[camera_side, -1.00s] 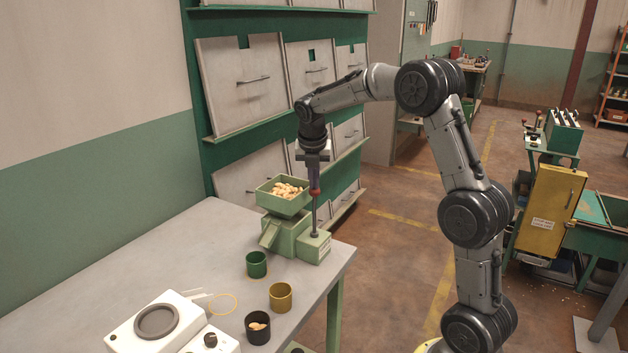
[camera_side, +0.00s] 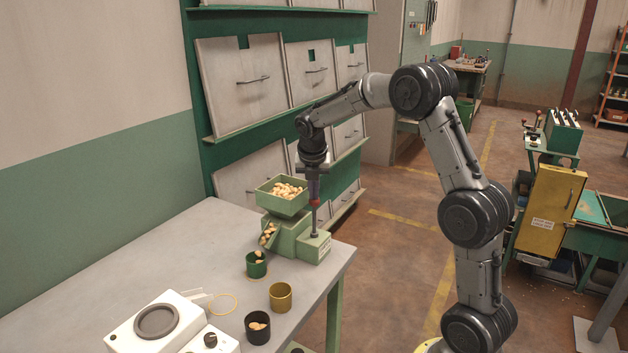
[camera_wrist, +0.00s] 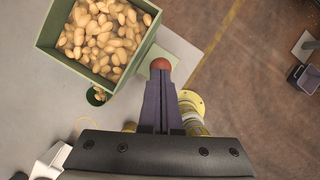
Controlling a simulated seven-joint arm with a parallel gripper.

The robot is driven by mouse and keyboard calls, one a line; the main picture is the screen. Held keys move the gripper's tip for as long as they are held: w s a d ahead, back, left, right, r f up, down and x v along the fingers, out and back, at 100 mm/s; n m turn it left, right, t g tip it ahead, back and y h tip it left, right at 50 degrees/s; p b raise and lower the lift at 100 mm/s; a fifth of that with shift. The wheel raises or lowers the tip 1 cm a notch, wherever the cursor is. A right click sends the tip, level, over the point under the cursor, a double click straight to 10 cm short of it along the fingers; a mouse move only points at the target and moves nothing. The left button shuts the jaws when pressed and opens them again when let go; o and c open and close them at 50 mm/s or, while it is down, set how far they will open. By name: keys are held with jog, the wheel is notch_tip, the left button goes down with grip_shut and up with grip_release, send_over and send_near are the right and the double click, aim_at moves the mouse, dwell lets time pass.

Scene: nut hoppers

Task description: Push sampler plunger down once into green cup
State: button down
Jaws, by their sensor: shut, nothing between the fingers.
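The sampler (camera_side: 290,240) is a pale green unit at the table's far right. Its plunger is a thin dark rod with a red knob (camera_side: 314,203), also seen in the wrist view (camera_wrist: 161,64). My gripper (camera_side: 314,196) is shut and empty, pointing down at the knob; its fingertips (camera_wrist: 162,75) appear to touch the knob's top. Nuts lie in the sampler's chute (camera_side: 268,235). The green cup (camera_side: 256,270) stands upright below the chute with nuts in it; it is partly hidden by the hopper in the wrist view (camera_wrist: 97,99).
The sampler's hopper (camera_side: 281,206) holds many nuts, beside my gripper. A brass-yellow cup (camera_side: 281,297) and a black cup (camera_side: 257,327) with nuts stand nearer on the table (camera_side: 190,255). A white scale (camera_side: 155,335) is at the front left. The table's left middle is clear.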

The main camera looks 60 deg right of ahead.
jog(key=shift+s+a+f, duration=0.1)
jog(key=shift+s+f, duration=0.05)
jog(key=shift+f, duration=0.3)
jog(key=v, duration=1.4)
jog(key=shift+r, duration=0.5)
dwell(0.3)
jog(key=s+a+r+m+t+y, duration=0.1)
jog(key=s+a+r+t, duration=0.15)
jog(key=s+a, duration=0.35)
jog(key=s+a+r+m+t, duration=0.1)
jog(key=s+a+r, duration=0.2)
jog(key=s+a, duration=0.25)
jog(key=s+a+f+m+y, duration=0.1)
jog(key=s+a+f+m, duration=0.2)
jog(key=s+f+m, duration=0.3)
jog(key=s+a+f+m+y, duration=0.1)
jog(key=s+a+f+m, duration=0.3)
jog(key=m, duration=1.1)
jog(key=s+f, duration=0.2)
jog(key=s, duration=0.1)
jog(key=shift+s+a+y, duration=0.2)
jog(key=shift+a+y, duration=0.1)
